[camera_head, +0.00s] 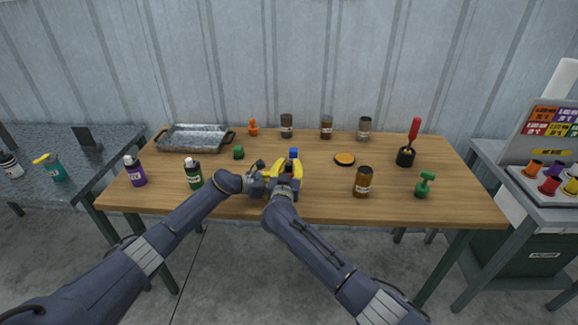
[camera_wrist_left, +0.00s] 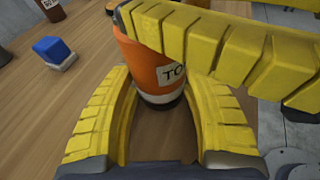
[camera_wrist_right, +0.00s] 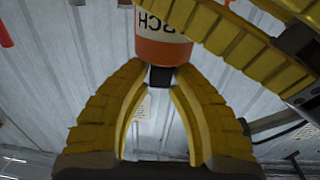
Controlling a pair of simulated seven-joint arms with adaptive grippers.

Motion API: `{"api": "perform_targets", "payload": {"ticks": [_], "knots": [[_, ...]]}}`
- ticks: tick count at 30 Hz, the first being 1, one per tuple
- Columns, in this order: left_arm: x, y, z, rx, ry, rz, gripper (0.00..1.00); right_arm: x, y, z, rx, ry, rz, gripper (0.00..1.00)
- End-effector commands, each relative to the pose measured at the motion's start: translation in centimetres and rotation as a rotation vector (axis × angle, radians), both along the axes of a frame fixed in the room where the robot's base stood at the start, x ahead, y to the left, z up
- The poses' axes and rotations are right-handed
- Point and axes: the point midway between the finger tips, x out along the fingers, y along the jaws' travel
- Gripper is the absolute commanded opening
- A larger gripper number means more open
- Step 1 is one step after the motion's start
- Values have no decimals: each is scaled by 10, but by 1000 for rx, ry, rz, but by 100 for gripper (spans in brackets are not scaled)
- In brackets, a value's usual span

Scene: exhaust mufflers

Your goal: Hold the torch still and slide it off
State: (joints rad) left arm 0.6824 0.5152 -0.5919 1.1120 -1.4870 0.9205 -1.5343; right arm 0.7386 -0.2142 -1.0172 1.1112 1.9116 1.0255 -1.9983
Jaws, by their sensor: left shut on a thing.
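The torch (camera_wrist_left: 158,72) is an orange cylinder with a white label and a dark base. In the left wrist view it stands between the fingers of my left gripper (camera_wrist_left: 166,80), which is shut on it. A yellow finger of my right gripper (camera_head: 286,168) crosses in front of its upper part. In the right wrist view the torch (camera_wrist_right: 163,48) shows its orange end with a black tip (camera_wrist_right: 160,77) between the right fingertips. Whether these fingers press on it cannot be told. In the head view the grippers meet above the table's front and mostly hide the torch.
A blue block (camera_head: 293,153) sits just behind the grippers on the wooden table (camera_head: 315,207). A brown jar (camera_head: 362,182) and a green object (camera_head: 425,185) stand to the right, a green bottle (camera_head: 194,174) to the left. A metal tray (camera_head: 193,138) lies at the back left.

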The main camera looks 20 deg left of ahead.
Motion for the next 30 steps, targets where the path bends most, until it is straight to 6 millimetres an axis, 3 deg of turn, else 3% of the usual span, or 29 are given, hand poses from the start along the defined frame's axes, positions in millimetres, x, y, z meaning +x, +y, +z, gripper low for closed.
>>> {"api": "perform_targets", "payload": {"ticks": [6, 17, 23, 30], "knots": [[0, 0, 0, 0, 0, 0, 33, 0, 0, 0, 0, 0, 0, 44], [0, 0, 0, 0, 0, 0, 33, -5, 0, 0, 1, -1, 1, 44], [0, 0, 0, 0, 0, 0, 33, -27, -4, -1, 4, 2, 1, 44], [0, 0, 0, 0, 0, 0, 33, -67, -9, -1, 3, 1, 1, 44]]}}
